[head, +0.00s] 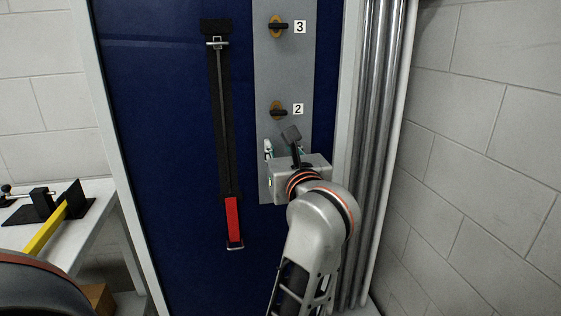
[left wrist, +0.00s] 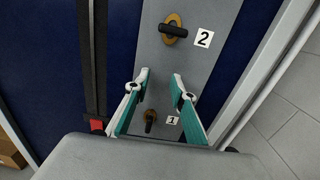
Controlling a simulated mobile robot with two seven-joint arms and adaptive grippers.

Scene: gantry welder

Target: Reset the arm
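My left arm reaches up from the bottom of the head view to a grey panel (head: 285,65) on a blue cabinet door. My left gripper (head: 284,150) is in front of the panel's lower part, below knob 2 (head: 278,111). In the left wrist view its two teal and white fingers (left wrist: 160,78) are spread apart with nothing between the tips. Knob 1 (left wrist: 150,118) shows between the fingers, its handle roughly upright, while knob 2's handle lies crosswise. I cannot tell whether a finger touches knob 1. Knob 1 is hidden in the head view. My right gripper is not in view.
Knob 3 (head: 278,27) is at the panel's top. Vertical pipes (head: 378,120) and a block wall (head: 480,150) stand close on the right. A white table (head: 75,235) is at the left.

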